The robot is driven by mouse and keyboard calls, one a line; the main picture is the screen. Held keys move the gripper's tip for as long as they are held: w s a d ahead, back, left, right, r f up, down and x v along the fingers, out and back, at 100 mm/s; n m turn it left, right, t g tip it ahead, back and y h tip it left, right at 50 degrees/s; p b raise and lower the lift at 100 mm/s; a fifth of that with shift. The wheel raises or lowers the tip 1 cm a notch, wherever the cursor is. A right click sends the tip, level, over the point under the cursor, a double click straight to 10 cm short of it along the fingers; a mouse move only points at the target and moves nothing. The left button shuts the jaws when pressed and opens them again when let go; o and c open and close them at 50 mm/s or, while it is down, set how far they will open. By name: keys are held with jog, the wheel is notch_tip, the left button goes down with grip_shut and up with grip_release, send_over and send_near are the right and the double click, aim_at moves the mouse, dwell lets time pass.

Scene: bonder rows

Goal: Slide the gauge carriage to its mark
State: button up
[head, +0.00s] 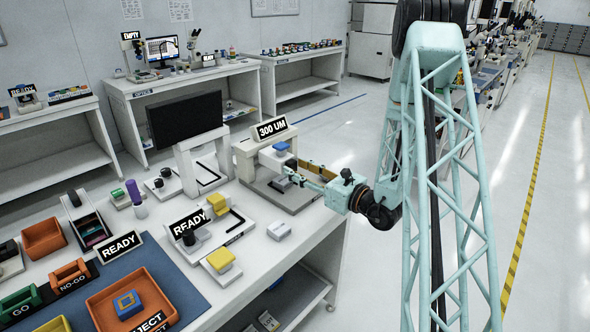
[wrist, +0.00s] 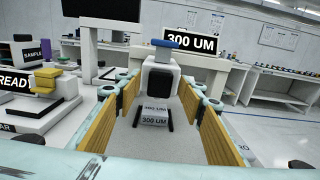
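The gauge station has a grey base slab (head: 292,200) below a "300 UM" sign (head: 272,129), which also shows in the wrist view (wrist: 191,44). On it stands a pale head with a blue top (head: 281,147); in the wrist view its dark front face (wrist: 160,80) looks toward me. A small grey block marked "300 UM" (wrist: 153,115) sits in front of it, with dark strips on both sides. I cannot tell which part is the carriage or where its mark is. My gripper (head: 300,172) is open over the slab, its tan-padded fingers apart on both sides of the block, apparently not touching it.
A dark monitor (head: 185,118) on a pale stand is behind left. A station with yellow blocks and a "READY" sign (head: 188,223) is at left. Orange bins (head: 131,302) stand front left.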

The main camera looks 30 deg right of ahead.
jog(key=shift+w+a, duration=0.25)
jog(key=shift+w, duration=0.45)
jog(key=shift+c, duration=0.7)
